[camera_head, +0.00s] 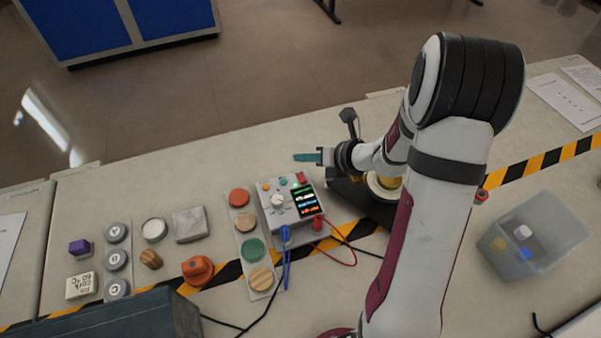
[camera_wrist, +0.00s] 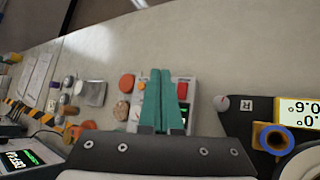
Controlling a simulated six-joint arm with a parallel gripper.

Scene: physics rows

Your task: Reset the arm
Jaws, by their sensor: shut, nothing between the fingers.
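My gripper (camera_head: 308,157) has teal fingers and is at the end of my white and maroon arm. It is above the table (camera_head: 140,185), just beyond the grey control box (camera_head: 272,212) in the head view. In the wrist view the two teal fingers (camera_wrist: 162,82) lie together, shut and empty, and cover part of the control box (camera_wrist: 187,82). The box has a small lit screen, a white knob and coloured buttons. My arm hides part of the dark device (camera_head: 350,196) to the right of the box.
A panel with coloured discs (camera_head: 247,222) lies left of the box. An orange object (camera_head: 198,270), weights (camera_head: 117,260) and blocks (camera_head: 190,224) are farther left. Blue and red cables run by the box. A clear bin (camera_head: 530,243) stands at right.

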